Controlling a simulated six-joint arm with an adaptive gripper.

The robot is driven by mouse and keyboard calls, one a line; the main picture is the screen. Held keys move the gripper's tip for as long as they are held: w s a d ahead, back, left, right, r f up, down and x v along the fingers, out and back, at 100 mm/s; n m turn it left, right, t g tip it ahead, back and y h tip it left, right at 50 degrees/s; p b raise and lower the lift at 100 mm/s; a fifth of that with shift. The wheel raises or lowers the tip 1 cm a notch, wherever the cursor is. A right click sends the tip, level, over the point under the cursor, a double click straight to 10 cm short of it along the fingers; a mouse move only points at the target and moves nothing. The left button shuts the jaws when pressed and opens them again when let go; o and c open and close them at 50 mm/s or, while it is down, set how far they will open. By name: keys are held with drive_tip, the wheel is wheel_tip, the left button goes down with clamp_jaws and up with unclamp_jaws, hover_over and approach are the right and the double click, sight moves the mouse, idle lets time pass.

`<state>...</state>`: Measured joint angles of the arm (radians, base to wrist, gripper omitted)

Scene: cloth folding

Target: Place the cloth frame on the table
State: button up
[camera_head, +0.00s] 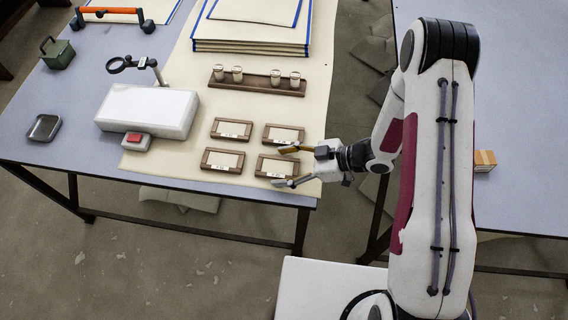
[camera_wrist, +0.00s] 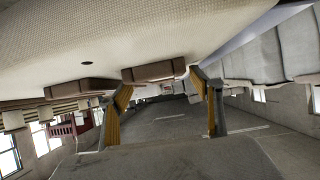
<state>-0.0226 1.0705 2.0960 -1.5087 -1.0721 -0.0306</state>
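Several small wooden frames with pale cloth centres and labels lie flat on a cream cloth (camera_head: 180,150) on the left table. They are a back left frame (camera_head: 231,129), a back right frame (camera_head: 284,135), a front left frame (camera_head: 222,160) and a front right frame (camera_head: 277,167). My gripper (camera_head: 289,166) is open at the right edge of the front right frame, its fingers spread. In the wrist view, which looks upside down, my gripper (camera_wrist: 165,105) is open with nothing between its fingertips. A frame (camera_wrist: 153,71) shows close by, touching or not I cannot tell.
A wooden rack (camera_head: 257,86) with several small jars stands behind the frames. A white box (camera_head: 148,110) with a red-topped block (camera_head: 136,141) stands left. Stacked blue-edged cloths (camera_head: 252,35) lie at the back. A second table (camera_head: 515,110) is at the right, beyond a gap.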

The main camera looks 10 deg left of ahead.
idle(0.4)
drive_tip(key=shift+d+r, duration=0.3)
drive_tip(key=v, duration=1.1)
drive_tip(key=shift+d, duration=0.15)
drive_tip(key=shift+w, duration=0.1)
idle(0.5)
